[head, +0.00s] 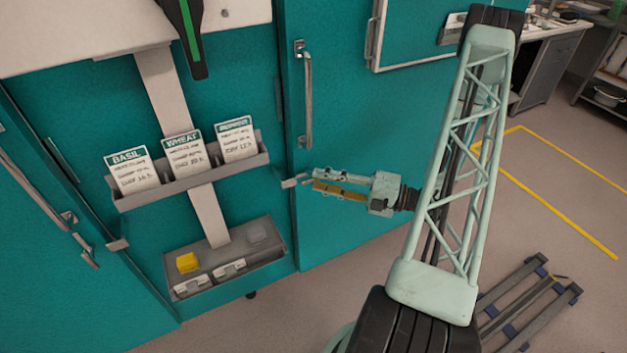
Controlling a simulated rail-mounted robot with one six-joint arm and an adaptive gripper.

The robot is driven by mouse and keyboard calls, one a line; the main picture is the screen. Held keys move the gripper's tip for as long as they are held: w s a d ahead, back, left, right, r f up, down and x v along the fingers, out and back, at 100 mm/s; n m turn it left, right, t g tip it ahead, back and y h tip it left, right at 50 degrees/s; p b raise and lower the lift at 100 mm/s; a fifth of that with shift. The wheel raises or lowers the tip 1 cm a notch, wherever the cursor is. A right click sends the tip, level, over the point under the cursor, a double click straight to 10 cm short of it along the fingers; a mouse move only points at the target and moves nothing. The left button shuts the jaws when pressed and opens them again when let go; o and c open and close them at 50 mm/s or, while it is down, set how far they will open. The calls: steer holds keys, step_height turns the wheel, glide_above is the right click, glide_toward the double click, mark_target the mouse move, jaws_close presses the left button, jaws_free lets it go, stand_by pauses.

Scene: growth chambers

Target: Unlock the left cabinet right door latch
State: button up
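A teal door (345,220) with a vertical metal handle (308,100) stands right of the card panel in the head view. A small grey latch piece (292,182) sits at its left edge, below the handle. My gripper (314,181) reaches in from the right, its fingers pointing left at this latch piece. The fingers look apart, with a yellowish inner pad showing and nothing between them. The tips appear just right of the latch piece; I cannot tell whether they touch it. The latch's exact position is too small to tell.
A rack (190,182) holds BASIL, WHEAT and another card; a grey tray (270,275) below holds a yellow block (187,263). Another teal door (60,270) stands at left, with a similar grey piece (117,245). Open floor with yellow lines (560,218) lies right.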

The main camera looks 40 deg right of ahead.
mark_target(303, 176)
steer(key=shift+x, duration=1.45)
jaws_close()
